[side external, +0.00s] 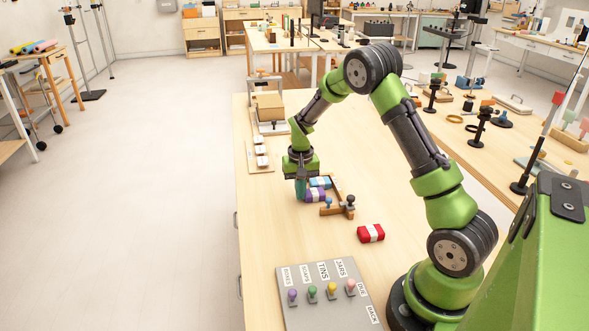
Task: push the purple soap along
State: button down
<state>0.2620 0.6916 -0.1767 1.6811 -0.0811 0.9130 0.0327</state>
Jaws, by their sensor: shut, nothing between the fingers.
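The purple soap (316,195) has a pale band around it. It lies on the wooden table, in front of a blue soap (320,182) with a similar band. My gripper (300,194) points straight down at the left end of the purple soap, shut and empty. It looks very close to the soap, but I cannot tell whether they touch. The gripper hides part of that end. A wooden corner piece (340,209) with dark and blue knobs stands just right and in front of the soaps.
A red soap (371,233) lies nearer the camera. A grey board (310,314) with coloured pegs and labels is at the front. Small white blocks (261,150) on a strip and a cardboard box (269,107) stand farther back. The table's left side is clear.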

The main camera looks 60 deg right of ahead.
aim_at(311, 192)
jog(key=shift+s+d, duration=1.05)
jog(key=shift+d, duration=0.05)
jog(key=shift+w+a, duration=0.1)
jog(key=shift+w+a, duration=0.35)
jog(key=shift+r, duration=3.55)
jog(key=s+a+r+n+t+y, duration=0.1)
jog(key=s+a+r+n+t, duration=0.1)
jog(key=s+a+r, duration=0.6)
jog(key=s+a+r+n+t+y, duration=0.1)
jog(key=s+a+r+n+t, duration=0.2)
jog(key=a, duration=1.1)
jog(key=s+r+t, duration=0.2)
jog(key=s+r, duration=0.3)
jog(key=s, duration=0.1)
jog(key=shift+s+r, duration=0.15)
jog(key=shift+r, duration=0.2)
